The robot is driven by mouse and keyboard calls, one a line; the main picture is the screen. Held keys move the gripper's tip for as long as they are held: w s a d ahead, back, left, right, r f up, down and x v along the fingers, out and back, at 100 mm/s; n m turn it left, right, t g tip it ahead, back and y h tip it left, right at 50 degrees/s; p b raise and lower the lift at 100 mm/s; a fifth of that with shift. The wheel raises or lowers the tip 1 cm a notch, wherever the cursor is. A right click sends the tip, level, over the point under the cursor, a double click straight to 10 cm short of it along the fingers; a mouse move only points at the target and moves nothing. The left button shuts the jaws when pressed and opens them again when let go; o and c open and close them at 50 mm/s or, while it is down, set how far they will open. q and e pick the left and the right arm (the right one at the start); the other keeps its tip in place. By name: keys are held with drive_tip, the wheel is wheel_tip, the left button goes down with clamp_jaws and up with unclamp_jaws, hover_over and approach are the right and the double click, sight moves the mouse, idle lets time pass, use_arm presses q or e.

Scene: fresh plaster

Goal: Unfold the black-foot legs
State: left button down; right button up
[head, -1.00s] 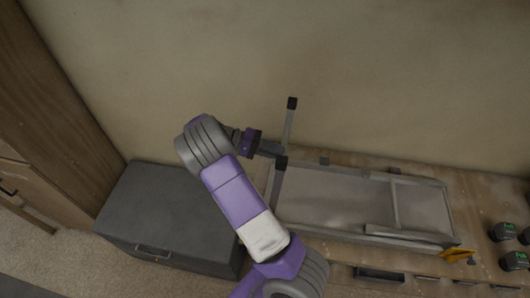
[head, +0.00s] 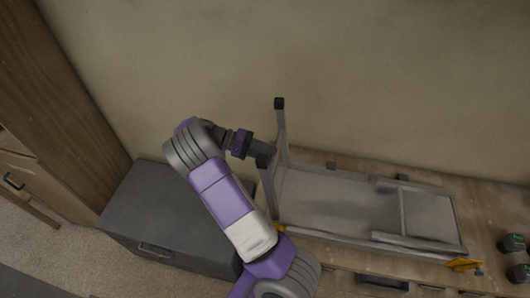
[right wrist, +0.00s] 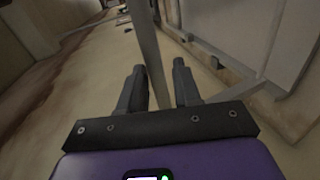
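A grey folding frame (head: 335,205) lies with its underside up on a wooden workbench. At its left end, a pair of grey legs stands up, with one black foot (head: 279,103) at the back and one black foot (head: 264,161) nearer me. My right gripper (head: 264,148) is at these legs, close to the nearer foot. In the right wrist view its two fingers (right wrist: 160,85) are apart, and a grey leg bar (right wrist: 148,45) runs down between them, with a gap on the right. Other grey bars (head: 410,241) lie folded at the frame's right end. My left gripper is out of view.
A dark grey chest (head: 165,215) stands left of the bench, below my right arm. An orange clamp-like piece (head: 463,265) is at the frame's front right corner. Dark round items (head: 518,243) are at the far right. A plaster wall (head: 350,70) rises behind.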

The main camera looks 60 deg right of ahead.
drive_tip(key=shift+o, duration=1.1)
drive_tip(key=shift+a+f, duration=0.2)
drive_tip(key=shift+f, duration=0.75)
drive_tip(key=shift+d, duration=0.1)
drive_tip(key=shift+w+r, duration=0.15)
drive_tip(key=shift+r, duration=0.05)
drive_tip(key=b+v, duration=0.1)
drive_tip(key=v, duration=0.6)
drive_tip(key=shift+r, duration=0.25)
drive_tip(key=shift+w, duration=0.1)
